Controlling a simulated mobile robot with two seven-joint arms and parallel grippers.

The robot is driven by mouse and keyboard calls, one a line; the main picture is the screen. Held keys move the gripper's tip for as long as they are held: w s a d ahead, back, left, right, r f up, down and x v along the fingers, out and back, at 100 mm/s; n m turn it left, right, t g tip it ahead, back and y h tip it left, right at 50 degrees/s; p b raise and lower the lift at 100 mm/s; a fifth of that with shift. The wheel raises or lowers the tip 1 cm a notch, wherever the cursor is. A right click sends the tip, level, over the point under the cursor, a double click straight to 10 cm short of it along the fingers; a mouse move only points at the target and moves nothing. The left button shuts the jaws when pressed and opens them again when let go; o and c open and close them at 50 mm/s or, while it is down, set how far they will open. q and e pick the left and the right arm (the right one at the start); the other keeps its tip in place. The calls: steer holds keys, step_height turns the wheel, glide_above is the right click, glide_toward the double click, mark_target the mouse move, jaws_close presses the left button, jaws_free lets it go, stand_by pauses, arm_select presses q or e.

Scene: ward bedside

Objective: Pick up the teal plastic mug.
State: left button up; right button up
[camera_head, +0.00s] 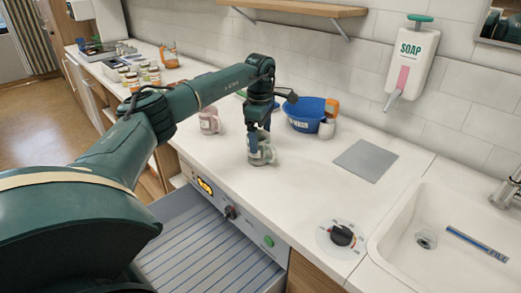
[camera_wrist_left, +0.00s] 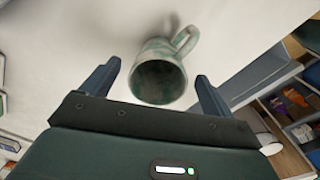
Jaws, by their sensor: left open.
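A mug with mottled teal-green and whitish colouring (camera_head: 263,155) stands on the white counter, right at my left gripper (camera_head: 257,140). In the left wrist view the mug (camera_wrist_left: 162,72) shows its dark open mouth towards me, with its handle at the upper right. The two fingers of my left gripper (camera_wrist_left: 157,82) are apart, one on each side of the mug, with a gap on both sides. In the head view the fingers and wrist cover part of the mug. My right gripper is in neither view.
A pink mug (camera_head: 209,121) stands left of the gripper. A blue wash basin (camera_head: 305,116) and a small whitish cup (camera_head: 326,129) are behind right. A grey mat (camera_head: 366,160) lies right, before the sink (camera_head: 440,225). A striped open drawer (camera_head: 205,255) juts out below.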

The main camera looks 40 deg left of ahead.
arm_select(q)
steer(key=shift+f, duration=0.9)
steer(key=c, duration=1.1)
